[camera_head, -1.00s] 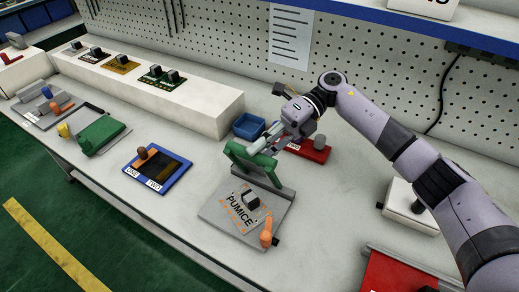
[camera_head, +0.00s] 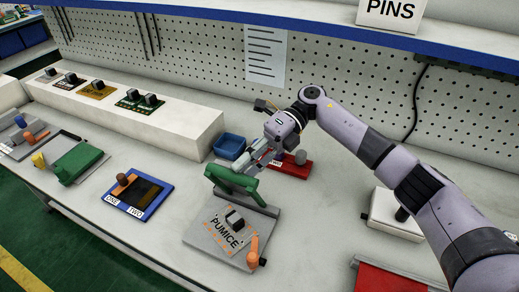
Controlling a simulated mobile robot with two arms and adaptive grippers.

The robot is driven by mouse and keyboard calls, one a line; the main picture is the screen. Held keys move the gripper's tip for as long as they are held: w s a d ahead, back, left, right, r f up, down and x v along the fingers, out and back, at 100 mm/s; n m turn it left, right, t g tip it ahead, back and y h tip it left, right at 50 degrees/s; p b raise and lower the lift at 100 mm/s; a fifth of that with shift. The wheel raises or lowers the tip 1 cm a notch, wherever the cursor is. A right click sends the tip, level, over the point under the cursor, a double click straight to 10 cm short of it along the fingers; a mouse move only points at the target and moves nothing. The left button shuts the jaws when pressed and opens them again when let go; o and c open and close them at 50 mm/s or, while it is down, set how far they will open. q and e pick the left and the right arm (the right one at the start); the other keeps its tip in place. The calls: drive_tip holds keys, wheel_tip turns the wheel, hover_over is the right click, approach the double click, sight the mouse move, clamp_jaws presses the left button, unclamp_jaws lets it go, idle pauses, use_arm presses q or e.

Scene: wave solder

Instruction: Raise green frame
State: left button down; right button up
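The green frame (camera_head: 234,183) stands tilted up on the back of a grey fixture (camera_head: 205,238) in the middle of the table. The fixture bears a board marked PUMICE (camera_head: 224,233) with a dark block on it, and an orange handle (camera_head: 252,252) at its front right. My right gripper (camera_head: 256,165) reaches in from the right and is at the upper edge of the frame, seemingly touching it. Its fingers are small and partly overlap the frame, so their opening is unclear. My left gripper is out of view.
A blue tray marked ONE and TWO (camera_head: 120,206) lies to the left. Another green frame (camera_head: 78,163) lies further left. A white box (camera_head: 397,215) stands at right.

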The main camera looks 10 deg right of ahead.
drive_tip(key=v, duration=1.1)
drive_tip(key=shift+f, duration=0.1)
